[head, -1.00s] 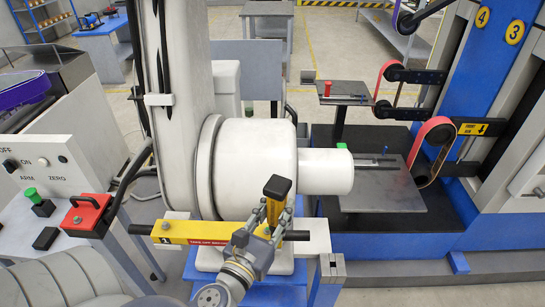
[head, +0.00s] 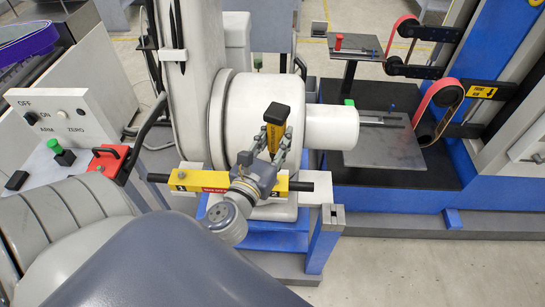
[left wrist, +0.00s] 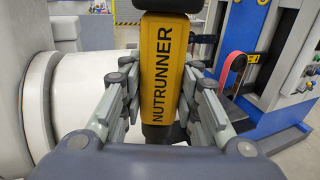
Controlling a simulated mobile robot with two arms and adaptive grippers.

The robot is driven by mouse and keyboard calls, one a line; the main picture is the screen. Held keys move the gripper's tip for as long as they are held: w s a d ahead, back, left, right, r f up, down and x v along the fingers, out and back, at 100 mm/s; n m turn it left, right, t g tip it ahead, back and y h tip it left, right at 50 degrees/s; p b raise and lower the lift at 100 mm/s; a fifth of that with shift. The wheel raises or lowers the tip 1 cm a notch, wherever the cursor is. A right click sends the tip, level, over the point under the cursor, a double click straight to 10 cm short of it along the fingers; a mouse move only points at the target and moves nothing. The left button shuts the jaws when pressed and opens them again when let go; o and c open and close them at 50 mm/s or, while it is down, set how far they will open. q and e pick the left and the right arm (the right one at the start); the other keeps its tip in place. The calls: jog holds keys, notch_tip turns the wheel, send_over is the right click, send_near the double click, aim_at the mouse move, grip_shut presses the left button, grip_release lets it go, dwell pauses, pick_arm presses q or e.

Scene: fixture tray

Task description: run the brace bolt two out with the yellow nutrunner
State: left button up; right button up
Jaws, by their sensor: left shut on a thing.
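The yellow nutrunner (head: 274,137) stands about upright with a black top. Its lettered body fills the middle of the left wrist view (left wrist: 161,60). My left gripper (head: 273,148) is shut on it, one finger on each side. The yellow brace bar (head: 208,179) lies across the front of the white machine, with a 1 at its left, a red label and a 2 at its right. The nutrunner shows above the brace's right part, by the 2. My gripper's wrist covers part of the bar. The nutrunner's lower end and bolt two are hidden. My right gripper is not in view.
The big white drum (head: 232,115) and its white cylinder (head: 331,127) stand close behind the tool. A blue post (head: 324,240) stands front right. A control box (head: 62,118) and red handled block (head: 108,162) are at the left. Grey plates (head: 372,140) lie right.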

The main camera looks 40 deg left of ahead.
aim_at(272, 158)
pick_arm(q)
jog(key=shift+f+b, duration=0.4)
jog(key=shift+f, duration=0.1)
jog(key=f, duration=0.1)
jog(key=f+b, duration=0.1)
jog(key=a+f+b, duration=0.1)
jog(key=shift+w, duration=0.35)
jog(key=shift+f+b, duration=0.5)
jog(key=shift+f, duration=0.15)
jog(key=shift+d+f+b, duration=0.1)
jog(key=shift+f+b, duration=0.35)
jog(key=shift+f, duration=0.15)
jog(key=shift+p, duration=0.35)
jog(key=shift+s, duration=0.1)
jog(key=shift+f, duration=0.2)
